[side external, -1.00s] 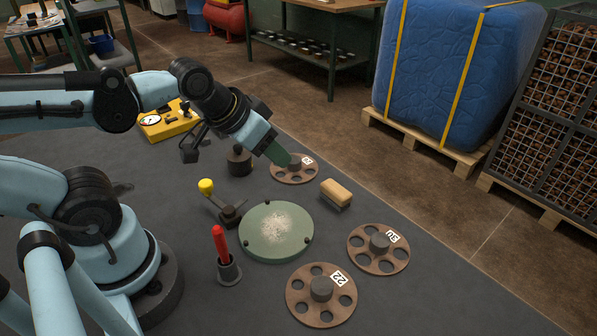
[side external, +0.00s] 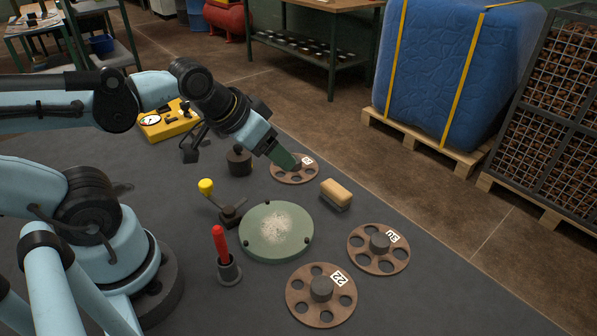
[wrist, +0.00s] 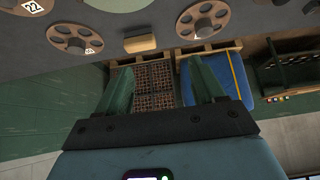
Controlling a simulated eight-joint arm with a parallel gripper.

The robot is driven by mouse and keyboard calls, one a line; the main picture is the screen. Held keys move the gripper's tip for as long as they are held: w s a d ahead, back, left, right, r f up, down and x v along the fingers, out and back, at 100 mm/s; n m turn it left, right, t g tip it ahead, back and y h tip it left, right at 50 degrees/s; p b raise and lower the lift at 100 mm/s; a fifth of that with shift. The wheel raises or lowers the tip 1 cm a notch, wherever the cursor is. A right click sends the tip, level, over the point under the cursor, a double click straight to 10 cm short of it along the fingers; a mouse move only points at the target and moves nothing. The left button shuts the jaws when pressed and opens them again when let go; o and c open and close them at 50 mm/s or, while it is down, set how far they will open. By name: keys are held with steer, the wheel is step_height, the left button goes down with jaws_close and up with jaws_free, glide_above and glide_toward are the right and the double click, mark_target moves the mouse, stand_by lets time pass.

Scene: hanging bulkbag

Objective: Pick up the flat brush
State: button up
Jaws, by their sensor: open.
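The flat brush (side external: 336,193) is a tan wooden block with a dark underside. It lies on the dark grey table right of the round green plate. In the wrist view the flat brush (wrist: 140,42) shows at the top, left of centre, beyond the fingertips. My gripper (side external: 292,164) is above the table, up and to the left of the brush, and apart from it. In the wrist view the two green fingers of my gripper (wrist: 159,66) are spread with nothing between them. In the side view one finger hides most of the other.
Brown holed discs stand around the brush: one (side external: 294,172) behind, one (side external: 378,249) in front right, and one (side external: 321,295) nearer. The green plate (side external: 276,230) has pale powder on it. A red-handled tool (side external: 222,250) and a yellow-knobbed lever (side external: 207,187) stand left of it.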

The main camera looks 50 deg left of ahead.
steer(key=o, duration=0.5)
steer(key=g, duration=0.7)
glide_above(336, 188)
steer(key=shift+f, duration=6.55)
